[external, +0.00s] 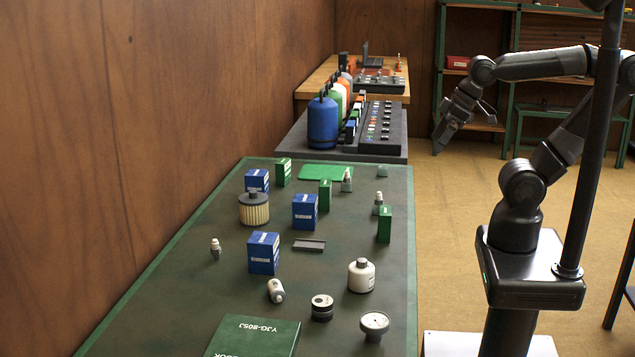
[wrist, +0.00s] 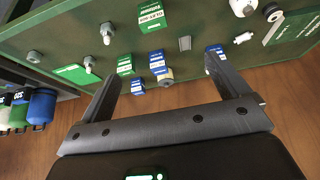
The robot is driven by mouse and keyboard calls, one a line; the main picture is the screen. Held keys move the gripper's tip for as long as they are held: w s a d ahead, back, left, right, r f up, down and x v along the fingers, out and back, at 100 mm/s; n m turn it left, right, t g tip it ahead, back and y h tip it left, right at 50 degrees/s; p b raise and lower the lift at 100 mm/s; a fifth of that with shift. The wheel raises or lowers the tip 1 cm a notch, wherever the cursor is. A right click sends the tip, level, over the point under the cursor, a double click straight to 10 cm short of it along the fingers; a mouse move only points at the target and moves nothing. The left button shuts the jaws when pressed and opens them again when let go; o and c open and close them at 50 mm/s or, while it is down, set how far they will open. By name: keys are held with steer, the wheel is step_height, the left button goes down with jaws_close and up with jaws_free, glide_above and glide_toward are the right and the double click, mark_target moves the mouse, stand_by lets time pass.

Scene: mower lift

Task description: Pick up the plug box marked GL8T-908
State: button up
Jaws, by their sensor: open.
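Three small green boxes stand on the green-edged table: one at the right edge (external: 384,225), one in the middle (external: 324,195) and one at the far left (external: 283,173). Their markings are too small to read, so I cannot tell which is GL8T-908. In the wrist view, a green box with a white label (wrist: 151,17) is at the top, and another green box (wrist: 125,65) is lower left. My gripper (external: 463,122) is open and empty, raised to the right of the table's far end, apart from every box. Its two fingers spread across the wrist view (wrist: 162,70).
Blue boxes (external: 263,253), a filter (external: 254,208), a white bottle (external: 361,275), a grey tray (external: 309,245) and a large green book-like item (external: 254,337) share the table. Gas cylinders (external: 323,122) stand beyond it. A wooden wall (external: 170,110) borders the left.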

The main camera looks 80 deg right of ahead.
steer(key=g, duration=0.5)
glide_above(386, 223)
steer(key=s+d, duration=0.3)
step_height(386, 223, down, 6)
steer(key=w+f+g, duration=0.1)
steer(key=w+f, duration=0.1)
steer(key=f, duration=0.2)
steer(key=w+f+g, duration=0.1)
steer(key=w+f, duration=0.1)
steer(key=f, duration=0.1)
steer(key=w+d+f+g, duration=0.1)
steer(key=w+f+g, duration=0.1)
steer(key=f, duration=0.2)
steer(key=shift+w+f+n, duration=0.15)
steer(key=shift+f+n, duration=0.15)
steer(key=shift+f, duration=0.05)
steer(key=x, duration=1)
steer(key=shift+s+a, duration=0.15)
steer(key=shift+s, duration=0.1)
steer(key=c, duration=1.3)
